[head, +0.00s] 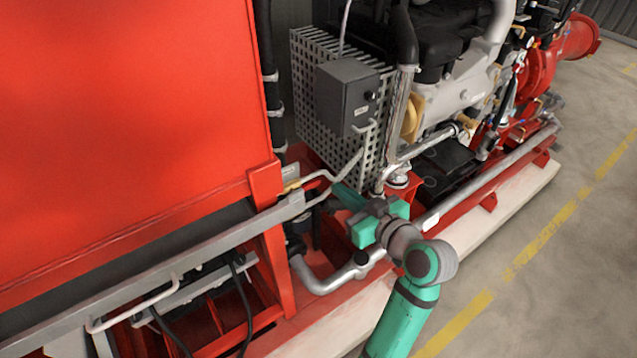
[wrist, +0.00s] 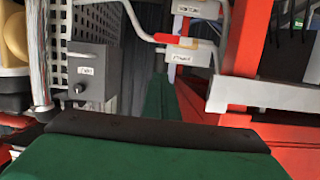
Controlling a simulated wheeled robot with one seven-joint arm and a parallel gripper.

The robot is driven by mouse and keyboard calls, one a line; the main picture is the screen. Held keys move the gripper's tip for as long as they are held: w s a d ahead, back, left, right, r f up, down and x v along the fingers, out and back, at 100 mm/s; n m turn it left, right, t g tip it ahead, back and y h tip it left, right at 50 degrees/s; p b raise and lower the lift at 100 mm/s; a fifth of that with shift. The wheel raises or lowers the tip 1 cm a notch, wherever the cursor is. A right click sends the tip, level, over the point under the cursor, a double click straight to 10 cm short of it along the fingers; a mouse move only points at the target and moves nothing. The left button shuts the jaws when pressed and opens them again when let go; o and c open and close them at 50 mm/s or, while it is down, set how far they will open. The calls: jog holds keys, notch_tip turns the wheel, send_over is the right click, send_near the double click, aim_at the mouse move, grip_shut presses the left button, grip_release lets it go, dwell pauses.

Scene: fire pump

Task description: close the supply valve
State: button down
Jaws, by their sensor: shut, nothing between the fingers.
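A valve lever with a red and yellow grip (wrist: 168,39) shows in the wrist view, just above a small white label (wrist: 182,57). A second white label (wrist: 196,8) is higher up. The lettering is too small to read surely, so I cannot tell which one names the supply valve. In the head view a yellow piece (head: 292,185) shows at the pipe by the red tank's corner. My gripper (head: 340,190) is shut and empty, to the right of that piece; in the wrist view its green fingers (wrist: 160,78) point forward below the lever, apart from it in the picture.
A grey control box (head: 346,96) on a perforated guard (head: 310,60) stands behind my gripper. Bent pale pipes (head: 345,170) run close by. The red tank (head: 130,100) and its frame fill the left. Open floor (head: 560,260) lies to the right.

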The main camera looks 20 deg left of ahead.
jog(key=shift+r, duration=0.45)
jog(key=shift+a, duration=0.1)
send_over(317, 184)
jog(key=s, duration=0.2)
notch_tip(317, 184, down, 3)
jog(key=shift+s+d+f, duration=0.15)
jog(key=shift+d+f, duration=0.15)
jog(key=shift+f, duration=0.25)
jog(key=shift+s+d+f, duration=0.15)
jog(key=shift+d+f, duration=0.15)
jog(key=shift+f, duration=0.9)
jog(key=shift+a, duration=0.15)
